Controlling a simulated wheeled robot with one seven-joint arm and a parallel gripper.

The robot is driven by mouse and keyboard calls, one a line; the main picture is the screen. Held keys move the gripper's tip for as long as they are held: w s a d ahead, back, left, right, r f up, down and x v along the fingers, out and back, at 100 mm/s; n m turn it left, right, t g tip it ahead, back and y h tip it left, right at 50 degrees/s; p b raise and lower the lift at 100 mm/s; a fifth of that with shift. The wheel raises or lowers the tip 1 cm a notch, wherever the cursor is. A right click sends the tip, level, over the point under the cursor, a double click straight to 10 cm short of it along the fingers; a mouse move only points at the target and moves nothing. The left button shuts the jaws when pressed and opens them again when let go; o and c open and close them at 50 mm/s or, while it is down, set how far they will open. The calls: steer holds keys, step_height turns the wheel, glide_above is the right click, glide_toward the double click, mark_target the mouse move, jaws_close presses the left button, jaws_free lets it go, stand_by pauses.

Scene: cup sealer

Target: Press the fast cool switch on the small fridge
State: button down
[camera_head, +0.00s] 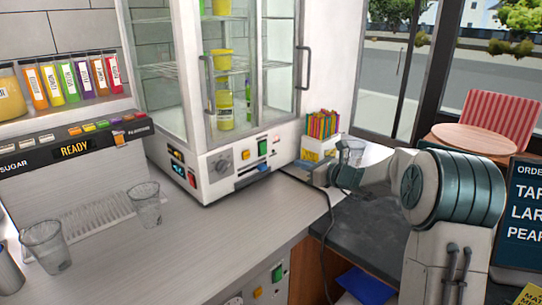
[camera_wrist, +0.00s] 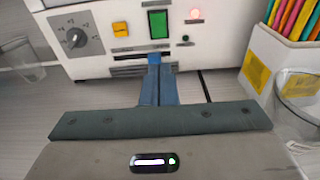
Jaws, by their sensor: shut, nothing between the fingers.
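The small fridge (camera_head: 235,160) is a white cabinet with glass doors, standing on the counter. The green switch also shows in the head view (camera_head: 262,147). The labels are too small to read, so I cannot tell which is the fast cool switch. My gripper (camera_wrist: 154,62) is shut and empty. Its blue fingertips point at the panel just below the green switch; I cannot tell whether they touch it.
A holder of colourful sticks (camera_head: 322,130) stands right of the fridge, close to my arm, with a clear cup (camera_wrist: 298,98) beside it. Two clear cups (camera_head: 45,246) stand at the left. The counter (camera_head: 235,240) in front of the fridge is mostly clear.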

mark_target(265, 152)
steer(key=p+x, duration=0.3)
steer(key=x, duration=1.1)
steer(key=shift+p, duration=0.3)
steer(key=shift+f, duration=0.1)
steer(key=b, duration=0.2)
steer(key=shift+w+a+f+b, duration=0.15)
steer(key=shift+f+b, duration=0.25)
steer(key=shift+r+p, duration=0.35)
steer(key=shift+p, duration=0.1)
steer(key=shift+s+d+f, duration=0.15)
steer(key=shift+s+d, duration=0.05)
steer(key=f+b+v, duration=0.1)
steer(key=v, duration=0.3)
steer(key=f+b+v, duration=0.1)
steer(key=b+v, duration=0.1)
steer(key=v, duration=0.2)
steer(key=f+b+v, duration=0.1)
steer(key=v, duration=0.4)
steer(key=shift+s+d, duration=0.15)
steer(key=shift+d, duration=0.05)
